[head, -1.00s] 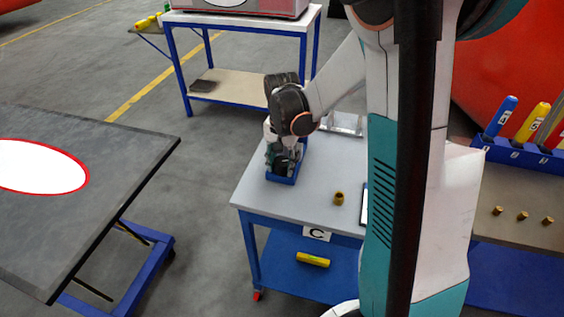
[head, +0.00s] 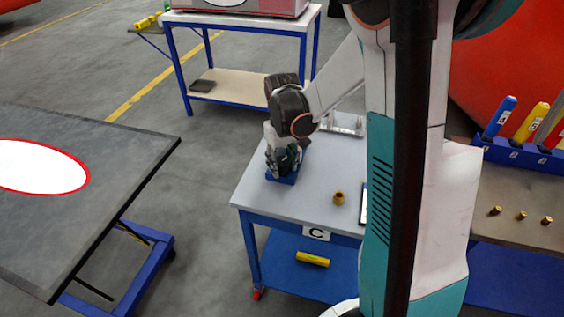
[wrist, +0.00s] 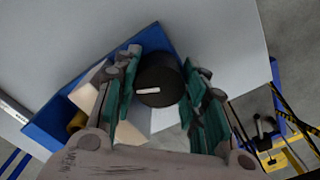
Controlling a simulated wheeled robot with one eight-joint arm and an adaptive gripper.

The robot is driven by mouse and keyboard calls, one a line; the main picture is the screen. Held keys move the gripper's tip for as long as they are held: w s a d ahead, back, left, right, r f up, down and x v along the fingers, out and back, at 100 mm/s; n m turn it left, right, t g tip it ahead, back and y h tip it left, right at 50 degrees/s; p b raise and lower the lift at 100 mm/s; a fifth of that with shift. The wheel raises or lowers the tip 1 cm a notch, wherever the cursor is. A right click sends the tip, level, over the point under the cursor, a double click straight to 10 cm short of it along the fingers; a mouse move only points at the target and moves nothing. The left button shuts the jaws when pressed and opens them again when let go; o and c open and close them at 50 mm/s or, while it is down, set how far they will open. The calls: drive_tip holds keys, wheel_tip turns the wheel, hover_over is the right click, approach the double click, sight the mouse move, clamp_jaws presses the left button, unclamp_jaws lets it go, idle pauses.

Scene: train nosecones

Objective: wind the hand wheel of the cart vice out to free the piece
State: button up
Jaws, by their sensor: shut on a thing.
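The cart vice (head: 282,180) is blue and sits at the left edge of the grey cart top, mostly hidden under my gripper in the head view. Its blue body (wrist: 48,128) also shows in the wrist view. The hand wheel (wrist: 158,76) is a round black knob with a short white mark, seen end-on. My gripper (wrist: 160,92) has its green-padded fingers on either side of the wheel and is shut on it. In the head view my gripper (head: 284,160) points down over the vice. A brass-coloured part (wrist: 77,121) shows beside the left finger, partly hidden.
The cart top (head: 290,205), labelled C, has a small brass fitting (head: 339,198) and a metal tray (head: 343,124). A yellow bar (head: 312,258) lies on its lower shelf. A dark table (head: 110,170) stands at left, with open floor between.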

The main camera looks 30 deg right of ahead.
drive_tip(key=shift+w+n, duration=0.1)
drive_tip(key=shift+n, duration=0.4)
drive_tip(key=shift+w+r, duration=0.1)
drive_tip(key=shift+w, duration=0.05)
idle(0.8)
drive_tip(key=o, duration=1.1)
drive_tip(key=shift+w+a, duration=0.1)
drive_tip(key=shift+s, duration=0.2)
